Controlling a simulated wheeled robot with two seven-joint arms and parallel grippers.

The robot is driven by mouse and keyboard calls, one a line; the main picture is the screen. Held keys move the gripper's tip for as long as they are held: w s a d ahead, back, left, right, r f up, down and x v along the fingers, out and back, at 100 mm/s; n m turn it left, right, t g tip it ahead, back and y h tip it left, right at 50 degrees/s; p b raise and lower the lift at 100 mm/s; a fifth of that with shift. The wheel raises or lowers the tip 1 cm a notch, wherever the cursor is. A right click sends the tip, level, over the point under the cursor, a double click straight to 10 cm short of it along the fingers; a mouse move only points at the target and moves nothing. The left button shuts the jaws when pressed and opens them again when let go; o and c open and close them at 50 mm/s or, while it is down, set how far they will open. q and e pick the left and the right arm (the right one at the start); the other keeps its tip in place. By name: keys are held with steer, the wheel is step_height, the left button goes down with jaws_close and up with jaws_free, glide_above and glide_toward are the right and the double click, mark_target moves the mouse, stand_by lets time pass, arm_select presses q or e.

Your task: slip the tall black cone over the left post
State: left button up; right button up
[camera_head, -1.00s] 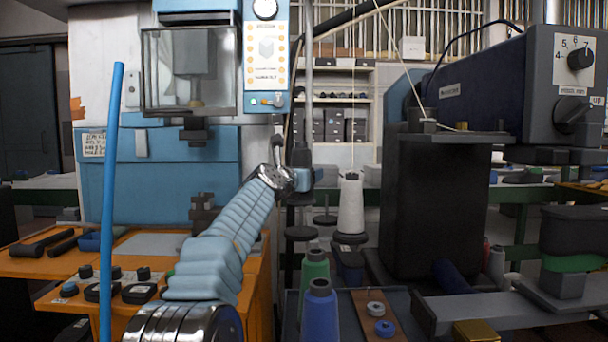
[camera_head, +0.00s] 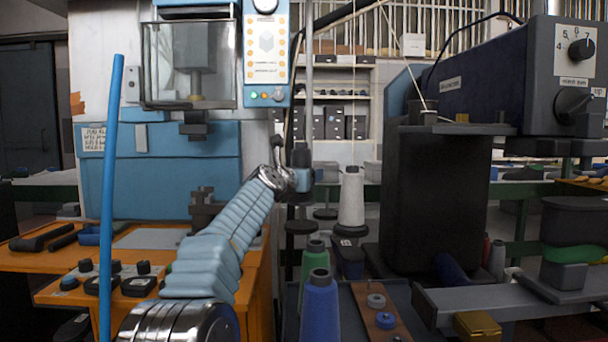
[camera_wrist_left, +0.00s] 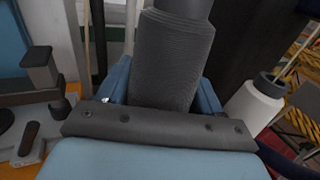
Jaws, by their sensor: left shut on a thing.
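My left gripper (camera_head: 303,180) is out in front, beside the blue machine. In the left wrist view its blue fingers (camera_wrist_left: 163,88) are shut on the tall black cone (camera_wrist_left: 175,58), which looks dark grey and ribbed there. The cone stands roughly upright between the fingers, and its lower end is hidden by the gripper. In the head view only a small dark part of it shows. Below the gripper are dark round discs (camera_head: 302,228); I cannot clearly make out the left post. My right gripper is not in view.
A white cone (camera_head: 351,200) stands just right of the gripper. Green (camera_head: 314,262) and blue (camera_head: 320,305) cones stand in front. A large black box (camera_head: 434,200) rises at the right. An orange bench (camera_head: 35,262) is at the left, and a blue rod (camera_head: 110,200) stands nearby.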

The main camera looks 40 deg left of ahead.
arm_select(q)
steer(key=shift+f+b, duration=1.75)
steer(key=shift+f, duration=0.8)
steer(key=o, duration=1.3)
steer(key=shift+s+d, duration=0.1)
steer(key=shift+s, duration=0.1)
steer(key=p+v, duration=0.4)
steer(key=v, duration=0.9)
steer(key=shift+s+p, duration=0.2)
steer(key=shift+p, duration=0.1)
